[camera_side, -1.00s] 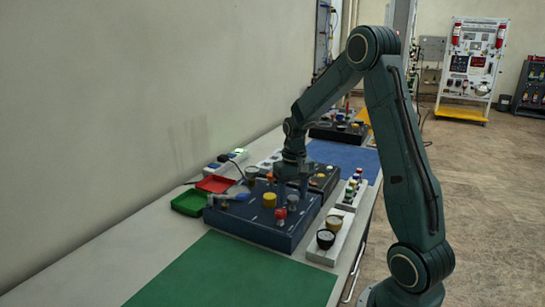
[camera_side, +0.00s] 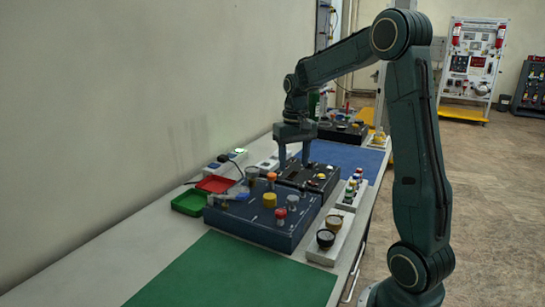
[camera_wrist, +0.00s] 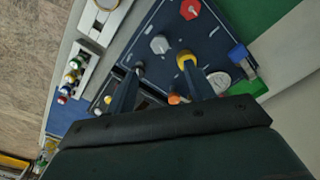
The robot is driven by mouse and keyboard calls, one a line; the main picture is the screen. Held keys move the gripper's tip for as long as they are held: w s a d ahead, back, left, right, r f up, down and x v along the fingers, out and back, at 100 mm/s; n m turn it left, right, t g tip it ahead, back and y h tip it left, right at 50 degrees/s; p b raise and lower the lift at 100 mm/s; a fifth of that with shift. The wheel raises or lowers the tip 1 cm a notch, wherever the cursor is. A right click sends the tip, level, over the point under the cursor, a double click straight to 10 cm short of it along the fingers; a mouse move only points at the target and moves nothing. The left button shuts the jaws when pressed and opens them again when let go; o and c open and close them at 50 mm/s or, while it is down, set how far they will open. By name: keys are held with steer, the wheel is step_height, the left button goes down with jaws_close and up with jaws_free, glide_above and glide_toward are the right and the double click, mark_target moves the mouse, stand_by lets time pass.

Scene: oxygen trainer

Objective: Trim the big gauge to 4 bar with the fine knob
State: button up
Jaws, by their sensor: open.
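My gripper (camera_side: 294,162) is open and empty above the rear part of the dark blue panel (camera_side: 250,228), fingers pointing down. In the wrist view my gripper (camera_wrist: 162,66) spans the panel, apart from the knobs. The panel bears a yellow knob (camera_side: 269,200), a red knob (camera_side: 280,214), a grey knob (camera_side: 293,201) and an orange knob (camera_side: 271,177). A round pale dial (camera_wrist: 218,80) is partly hidden. Which knob is fine, and any gauge reading, cannot be told.
Red (camera_side: 215,184) and green (camera_side: 188,203) trays lie left. The green mat (camera_side: 235,275) in front is clear.

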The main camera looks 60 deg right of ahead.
steer(key=shift+r, duration=1.4)
steer(key=shift+a, duration=0.1)
steer(key=s+a+r+n+t, duration=0.1)
steer(key=s+a+r+n, duration=0.15)
steer(key=a, duration=0.45)
steer(key=s+a+r+n+t, duration=0.1)
steer(key=s+a+r, duration=0.15)
steer(key=a, duration=0.35)
steer(key=s+a+f+n+t, duration=0.2)
steer(key=s+a+n+t, duration=0.1)
steer(key=s+a, duration=0.6)
steer(key=shift+s+a+f+n+t, duration=0.15)
steer(key=shift+s+a+n+t, duration=0.25)
steer(key=shift+s, duration=0.55)
